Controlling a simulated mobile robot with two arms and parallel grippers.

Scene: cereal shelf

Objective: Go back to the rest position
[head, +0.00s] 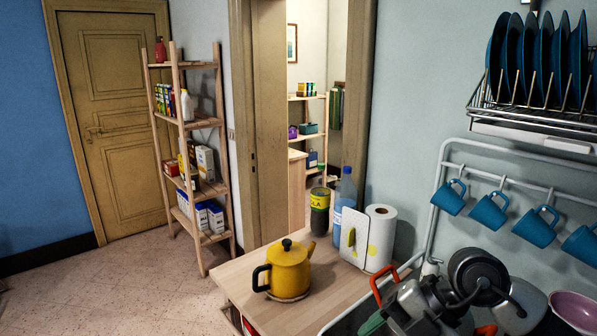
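A dark grey jointed part with a black cable (478,275) reaches in at the bottom right, over the sink area, and looks like my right arm. Its gripper end (408,302) is a grey block near an orange-red handle (378,288). Its fingers cannot be made out, so I cannot tell whether it is open or shut. I see nothing held in it. My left gripper is not in view. The wooden shelf (176,127) stands at the left with cereal boxes (205,163) on its middle level, apart from my arm.
A wooden counter (245,275) in front holds a yellow kettle (289,267), a dark and yellow can (319,211), a blue bottle (345,193) and a paper roll (380,237). Blue mugs (489,212) and a plate rack (535,113) hang at the right. Floor (120,285) is clear at left.

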